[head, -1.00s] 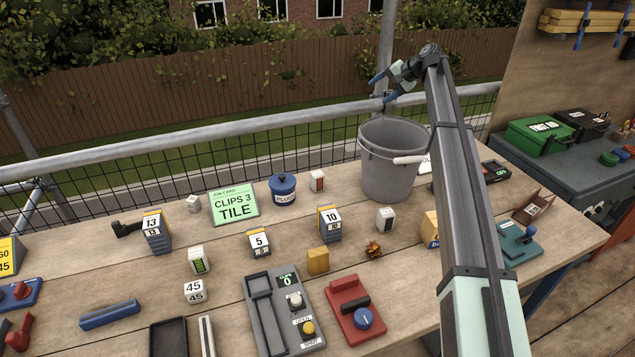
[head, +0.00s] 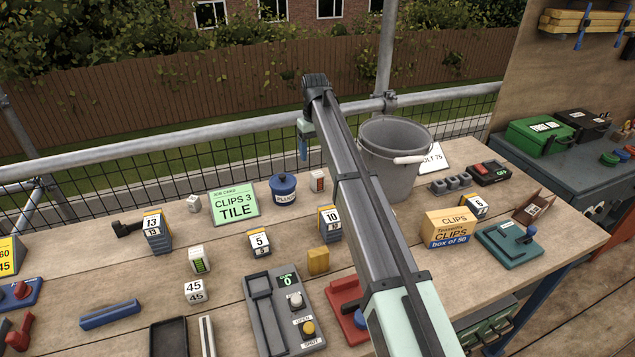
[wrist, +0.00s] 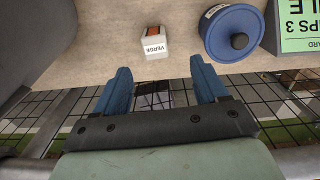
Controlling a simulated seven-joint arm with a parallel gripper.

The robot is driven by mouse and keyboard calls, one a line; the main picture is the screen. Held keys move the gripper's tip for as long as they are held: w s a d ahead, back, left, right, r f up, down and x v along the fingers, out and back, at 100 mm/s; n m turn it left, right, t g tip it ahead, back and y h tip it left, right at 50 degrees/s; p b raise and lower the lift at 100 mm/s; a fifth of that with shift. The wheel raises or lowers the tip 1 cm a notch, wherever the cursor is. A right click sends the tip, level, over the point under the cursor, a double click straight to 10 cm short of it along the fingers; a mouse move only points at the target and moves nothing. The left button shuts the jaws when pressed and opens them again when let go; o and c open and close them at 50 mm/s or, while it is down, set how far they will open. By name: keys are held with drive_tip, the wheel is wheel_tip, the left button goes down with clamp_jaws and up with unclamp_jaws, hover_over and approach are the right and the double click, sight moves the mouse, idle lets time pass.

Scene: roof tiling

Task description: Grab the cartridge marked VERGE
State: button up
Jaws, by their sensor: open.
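The cartridge marked VERGE (wrist: 154,45) is a small white block with an orange-brown window. In the wrist view it stands on the bench just beyond my fingertips, its lettering upside down. In the head view the cartridge (head: 317,183) stands between the blue PLUGS tin and the grey bucket, partly close behind my arm. My gripper (wrist: 160,76) is open and empty, its two blue fingers apart, with the cartridge ahead of the gap and not touched.
The blue PLUGS tin (wrist: 234,30) stands close beside the cartridge. The green job card (head: 234,205) reads CLIPS 3 TILE. The grey bucket (head: 405,135) stands on the cartridge's other side. The rail (head: 240,130) and mesh run along the bench's back edge. Several numbered blocks stand nearer the front.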

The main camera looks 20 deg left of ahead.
sight(318, 181)
wheel_tip(318, 181, down, 7)
drive_tip(key=shift+f, duration=0.15)
drive_tip(key=shift+w+d+f, duration=0.15)
drive_tip(key=shift+w+f, duration=0.05)
drive_tip(key=shift+f, duration=1.15)
drive_tip(key=shift+w+d+f, duration=0.1)
drive_tip(key=shift+w+f, duration=0.1)
drive_tip(key=shift+f, duration=1.15)
drive_tip(key=c, duration=1.1)
